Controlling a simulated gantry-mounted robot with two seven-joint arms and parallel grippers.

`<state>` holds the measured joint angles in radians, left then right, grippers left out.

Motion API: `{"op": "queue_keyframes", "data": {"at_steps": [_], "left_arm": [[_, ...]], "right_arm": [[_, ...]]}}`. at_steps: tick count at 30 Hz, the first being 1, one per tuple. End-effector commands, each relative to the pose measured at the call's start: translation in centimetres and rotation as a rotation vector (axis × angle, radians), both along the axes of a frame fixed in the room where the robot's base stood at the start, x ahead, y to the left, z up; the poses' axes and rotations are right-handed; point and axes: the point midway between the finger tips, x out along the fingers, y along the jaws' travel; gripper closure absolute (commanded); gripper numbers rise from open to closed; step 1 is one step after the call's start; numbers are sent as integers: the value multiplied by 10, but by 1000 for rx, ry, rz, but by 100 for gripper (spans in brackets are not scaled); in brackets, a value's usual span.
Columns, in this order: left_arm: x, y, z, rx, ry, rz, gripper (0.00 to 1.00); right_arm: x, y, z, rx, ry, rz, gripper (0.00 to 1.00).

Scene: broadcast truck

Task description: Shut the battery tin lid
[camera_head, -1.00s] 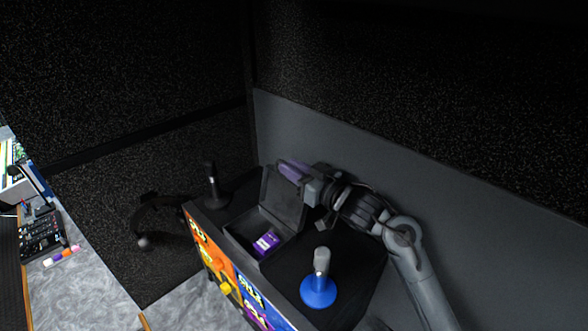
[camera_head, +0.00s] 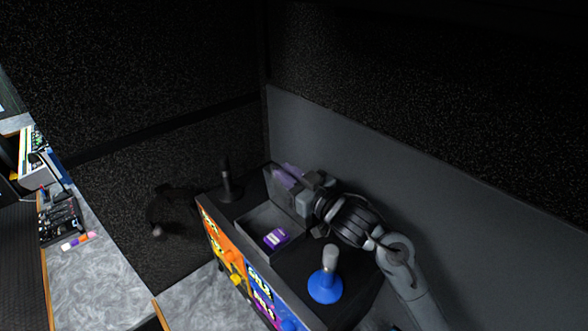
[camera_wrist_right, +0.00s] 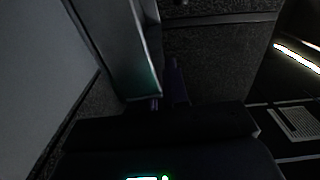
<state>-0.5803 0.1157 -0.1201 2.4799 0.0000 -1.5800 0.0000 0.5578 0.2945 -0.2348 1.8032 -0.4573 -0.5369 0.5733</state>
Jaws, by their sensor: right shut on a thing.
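The battery tin (camera_head: 246,219) is a dark open box on top of the cabinet, with a purple battery (camera_head: 277,237) inside. Its dark lid (camera_head: 288,199) stands raised at the tin's back edge, so the tin is open. My right gripper (camera_head: 291,175) is at the upper part of the lid and shut on it; purple finger parts show along the top edge. In the right wrist view, a grey panel edge runs close to the dark fingers, and the contact is too dark to make out. My left gripper is not in view.
A blue-based stand with a grey top (camera_head: 325,286) is on the cabinet (camera_head: 297,270) in front of my right arm. A dark stand (camera_head: 228,185) is at the cabinet's far left corner. A grey wall panel (camera_head: 420,190) rises close behind. A desk (camera_head: 95,275) is at left.

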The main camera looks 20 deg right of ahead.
Motion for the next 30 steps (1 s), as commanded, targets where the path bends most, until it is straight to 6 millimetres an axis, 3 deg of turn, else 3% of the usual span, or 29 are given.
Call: {"op": "queue_keyframes", "data": {"at_steps": [3,4,8,20,30], "left_arm": [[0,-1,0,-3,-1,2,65],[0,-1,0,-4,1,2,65],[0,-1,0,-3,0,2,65],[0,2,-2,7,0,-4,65],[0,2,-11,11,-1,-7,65]], "right_arm": [[0,0,0,0,0,1,100],[0,0,0,0,0,1,82],[0,0,0,0,0,1,64],[-5,-3,-1,-1,0,1,64],[-50,-26,-2,-4,-2,0,64]]}}
